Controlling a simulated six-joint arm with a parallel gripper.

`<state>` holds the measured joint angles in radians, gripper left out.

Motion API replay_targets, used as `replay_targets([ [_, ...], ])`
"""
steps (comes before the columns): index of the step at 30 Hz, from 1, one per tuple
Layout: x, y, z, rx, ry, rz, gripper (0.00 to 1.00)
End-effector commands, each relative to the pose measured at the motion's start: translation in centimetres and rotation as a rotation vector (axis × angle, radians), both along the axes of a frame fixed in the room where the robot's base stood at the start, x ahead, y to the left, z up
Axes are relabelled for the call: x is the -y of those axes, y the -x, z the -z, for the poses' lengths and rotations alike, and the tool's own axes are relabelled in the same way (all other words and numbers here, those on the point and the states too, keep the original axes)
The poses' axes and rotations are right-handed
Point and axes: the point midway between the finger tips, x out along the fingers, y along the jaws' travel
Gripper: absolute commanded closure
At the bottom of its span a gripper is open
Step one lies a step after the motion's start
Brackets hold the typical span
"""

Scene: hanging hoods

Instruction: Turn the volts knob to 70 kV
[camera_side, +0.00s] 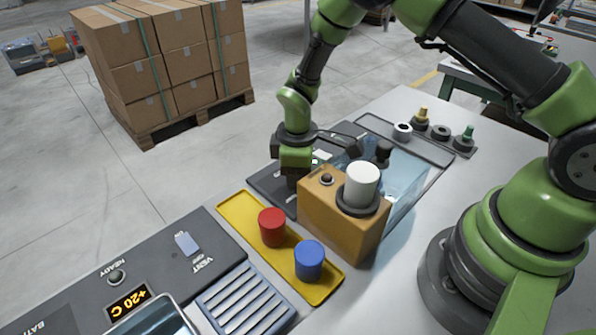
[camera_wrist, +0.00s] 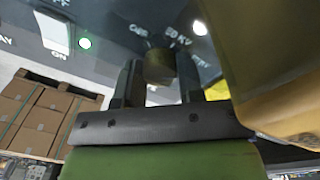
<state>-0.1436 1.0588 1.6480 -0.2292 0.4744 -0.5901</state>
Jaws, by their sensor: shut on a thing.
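The volts knob (camera_wrist: 158,67), a dark olive cylinder, sits on the dark panel (camera_wrist: 113,25) in the wrist view. My gripper (camera_wrist: 159,72) is shut on it, with one dark finger on each side. Labels beside the knob include what looks like "80 KV" and another blurred word, tilted in the picture. I cannot tell where the knob points. In the side view my gripper (camera_side: 293,172) is down at the panel (camera_side: 272,187), behind the orange-brown box, and the knob is hidden there.
The orange-brown box (camera_side: 335,225) with a white cylinder (camera_side: 362,184) stands close beside my gripper. A clear blue block (camera_side: 408,172) is behind it. A yellow tray (camera_side: 321,290) holds red and blue cylinders.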

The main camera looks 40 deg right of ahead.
Motion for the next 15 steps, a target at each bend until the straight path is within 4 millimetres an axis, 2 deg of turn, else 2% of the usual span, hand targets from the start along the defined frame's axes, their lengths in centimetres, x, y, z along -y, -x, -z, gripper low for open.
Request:
replay_targets([
  [13,-0.05,-0.05,-0.06,0.001,-0.001,0.011,0.89],
  [14,-0.05,-0.05,-0.06,0.001,-0.001,0.011,0.58],
  [15,-0.05,-0.05,-0.06,0.002,0.0,0.01,0.49],
])
